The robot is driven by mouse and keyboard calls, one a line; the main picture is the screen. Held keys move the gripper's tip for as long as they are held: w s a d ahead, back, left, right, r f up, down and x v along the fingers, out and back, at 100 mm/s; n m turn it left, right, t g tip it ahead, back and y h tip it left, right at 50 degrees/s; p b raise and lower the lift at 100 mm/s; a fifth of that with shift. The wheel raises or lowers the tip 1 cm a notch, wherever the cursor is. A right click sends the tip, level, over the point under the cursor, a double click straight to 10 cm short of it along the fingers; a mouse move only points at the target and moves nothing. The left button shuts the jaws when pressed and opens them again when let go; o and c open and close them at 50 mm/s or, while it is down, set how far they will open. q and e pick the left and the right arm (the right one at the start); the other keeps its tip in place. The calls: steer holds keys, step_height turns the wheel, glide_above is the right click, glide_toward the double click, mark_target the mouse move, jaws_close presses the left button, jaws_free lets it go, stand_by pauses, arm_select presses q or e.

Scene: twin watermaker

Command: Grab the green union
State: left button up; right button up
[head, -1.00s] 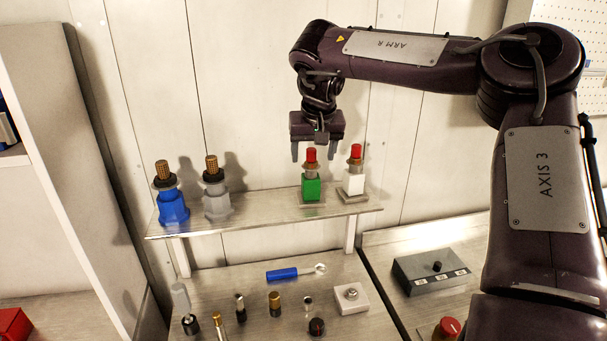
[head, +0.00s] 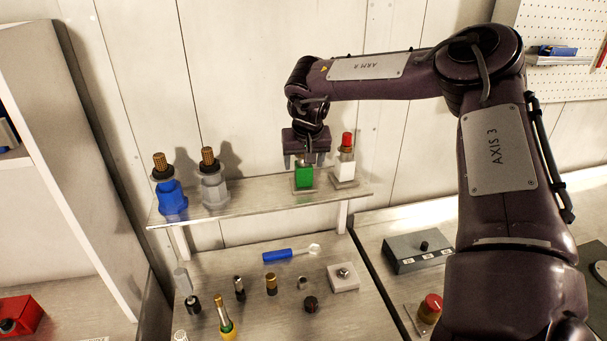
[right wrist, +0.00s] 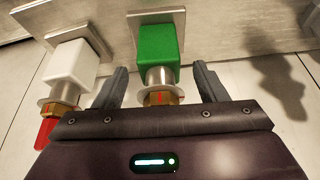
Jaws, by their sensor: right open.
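The green union (head: 304,177) stands upright on a square plate on the raised metal shelf, right of its middle. In the right wrist view, the green union (right wrist: 158,52) lies between the two open fingers of my right gripper (right wrist: 160,88), with a gap on both sides. The fingers are level with its metal collar. My left gripper is not in view.
A white union (head: 345,168) with a red cap stands close on the right. Blue (head: 171,197) and grey (head: 214,188) fittings stand at the shelf's left end. Below, the bench (head: 255,327) holds several small parts and a blue-handled tool (head: 284,255).

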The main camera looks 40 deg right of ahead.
jaws_close()
steer(key=shift+w+r, duration=0.1)
stand_by(0.5)
